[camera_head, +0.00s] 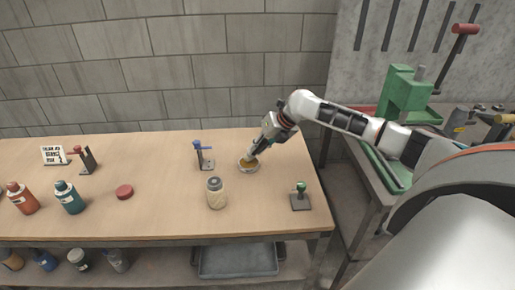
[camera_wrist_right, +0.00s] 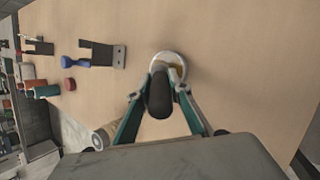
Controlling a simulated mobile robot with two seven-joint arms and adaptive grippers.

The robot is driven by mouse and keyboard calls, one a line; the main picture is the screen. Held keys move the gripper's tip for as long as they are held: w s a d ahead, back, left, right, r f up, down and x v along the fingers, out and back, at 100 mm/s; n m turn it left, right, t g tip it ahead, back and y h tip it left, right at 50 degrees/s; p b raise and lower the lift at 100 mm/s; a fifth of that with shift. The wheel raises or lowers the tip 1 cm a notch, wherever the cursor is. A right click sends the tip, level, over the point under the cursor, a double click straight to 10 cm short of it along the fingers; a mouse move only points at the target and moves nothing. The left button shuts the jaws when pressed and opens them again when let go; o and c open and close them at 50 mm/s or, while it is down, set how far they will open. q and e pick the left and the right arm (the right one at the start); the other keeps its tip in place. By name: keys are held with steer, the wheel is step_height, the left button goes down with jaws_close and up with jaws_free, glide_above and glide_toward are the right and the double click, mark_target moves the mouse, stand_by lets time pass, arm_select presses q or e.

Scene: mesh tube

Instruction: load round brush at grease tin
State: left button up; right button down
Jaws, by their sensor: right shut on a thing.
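The grease tin (camera_head: 247,167) is a shallow round tin with yellowish-brown contents, standing on the wooden bench; it also shows in the right wrist view (camera_wrist_right: 181,62). My right gripper (camera_head: 263,146) is directly above the tin, pointing down and tilted. In the wrist view its teal fingers are shut on the round brush (camera_wrist_right: 158,97), whose dark rounded handle end faces the camera. The brush's lower end is over or in the tin; the gripper hides it, so I cannot tell whether it touches the grease. My left gripper is not in view.
A stand with a blue part (camera_head: 198,150) is left of the tin. A lidded jar (camera_head: 216,194) stands in front, and a green-topped stand (camera_head: 301,198) is at the front right. A red disc (camera_head: 124,192) and bottles (camera_head: 69,198) are farther left. Bench between is clear.

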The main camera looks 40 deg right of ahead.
steer(key=shift+f, duration=0.2)
steer(key=shift+f, duration=0.25)
stand_by(0.8)
step_height(320, 180, up, 3)
steer(key=shift+p, duration=1.25)
steer(key=shift+r+p, duration=0.75)
steer(key=shift+r, duration=1.3)
steer(key=shift+s, duration=0.1)
